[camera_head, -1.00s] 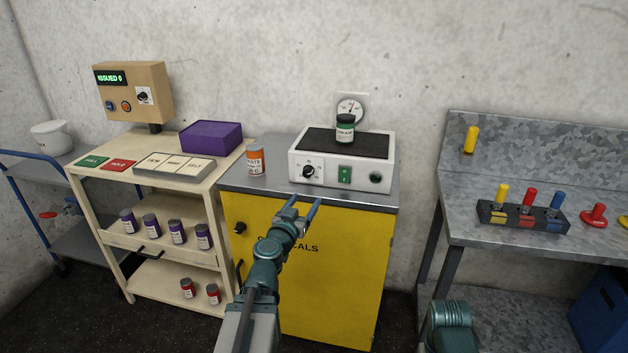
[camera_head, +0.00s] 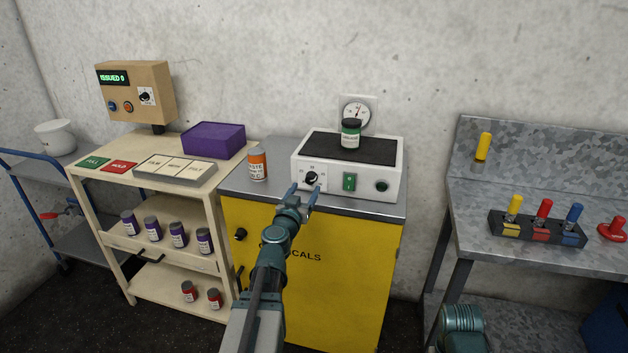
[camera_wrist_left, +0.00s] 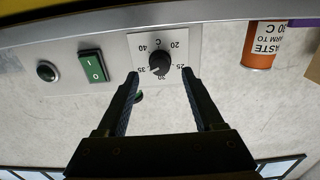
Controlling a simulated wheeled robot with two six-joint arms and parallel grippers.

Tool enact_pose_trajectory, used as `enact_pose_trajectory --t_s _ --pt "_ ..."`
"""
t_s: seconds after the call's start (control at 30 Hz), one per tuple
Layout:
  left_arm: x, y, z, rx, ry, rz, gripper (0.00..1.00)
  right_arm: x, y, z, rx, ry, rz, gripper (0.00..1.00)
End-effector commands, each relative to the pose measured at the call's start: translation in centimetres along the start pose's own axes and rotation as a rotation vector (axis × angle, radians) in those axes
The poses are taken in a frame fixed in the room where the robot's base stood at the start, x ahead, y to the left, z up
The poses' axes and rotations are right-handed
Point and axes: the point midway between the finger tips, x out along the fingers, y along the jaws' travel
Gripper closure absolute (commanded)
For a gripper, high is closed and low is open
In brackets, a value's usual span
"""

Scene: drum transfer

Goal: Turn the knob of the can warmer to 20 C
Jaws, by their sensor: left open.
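The can warmer (camera_head: 393,165) is a white box with a dark top plate on the yellow cabinet. Its black knob (camera_head: 312,178) is at the front left; the knob also shows in the left wrist view (camera_wrist_left: 159,63), on a white dial plate marked 20 to 40 C, seen upside down. I cannot read the knob's pointer surely. My left gripper (camera_head: 305,190) is open in front of the knob. In the left wrist view its fingers (camera_wrist_left: 160,77) point at the knob, one to each side; contact is not clear. My right gripper is out of view.
A green can (camera_head: 351,136) stands on the warmer. An orange waste can (camera_head: 258,165) stands left of it on the cabinet top (camera_head: 240,183). A green switch (camera_head: 349,181) sits right of the knob. A round gauge (camera_head: 357,112) is on the wall behind.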

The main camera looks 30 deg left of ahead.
Motion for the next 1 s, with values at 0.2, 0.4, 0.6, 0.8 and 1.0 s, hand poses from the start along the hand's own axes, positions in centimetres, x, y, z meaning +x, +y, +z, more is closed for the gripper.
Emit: enact_pose_trajectory --t_s 0.2,0.4,0.6,0.8,1.0 --pt "3.2 -0.8 0.0 0.0 0.0 -0.006 0.31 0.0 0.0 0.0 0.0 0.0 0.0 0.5" --pt "3.8 -1.0 0.0 0.0 0.0 -0.008 0.31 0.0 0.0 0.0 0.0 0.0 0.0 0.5" --pt "3.8 -0.9 0.0 0.0 0.0 -0.008 0.35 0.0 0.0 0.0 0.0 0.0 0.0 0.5" --pt "3.8 -0.9 0.0 0.0 0.0 -0.007 0.71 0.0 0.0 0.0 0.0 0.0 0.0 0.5" --pt "3.8 -0.9 0.0 0.0 0.0 -0.007 1.0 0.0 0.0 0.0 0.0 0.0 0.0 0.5"
